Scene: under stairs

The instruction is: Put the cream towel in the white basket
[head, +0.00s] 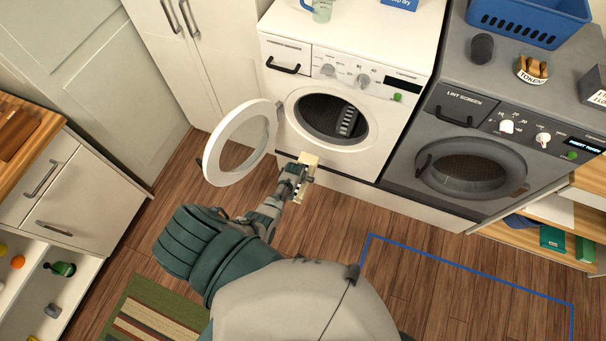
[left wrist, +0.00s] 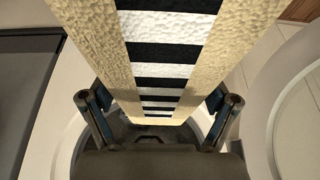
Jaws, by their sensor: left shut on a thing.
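My left gripper (head: 302,176) is in front of the washing machine, just below its round opening. It is shut on the cream towel (head: 309,159), of which only a small pale part shows in the head view. In the left wrist view the towel (left wrist: 100,38) is cream with black and white stripes across its middle. It runs between the two fingers of the left gripper (left wrist: 158,112). I do not see a white basket. My right gripper is not in view.
The washing machine door (head: 213,157) stands open to the left of the gripper. A striped thing (head: 347,121) shows inside the drum (head: 322,114). A grey dryer (head: 436,143) stands to the right, with a blue basket (head: 520,24) on top. A blue outline (head: 430,254) marks clear wooden floor.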

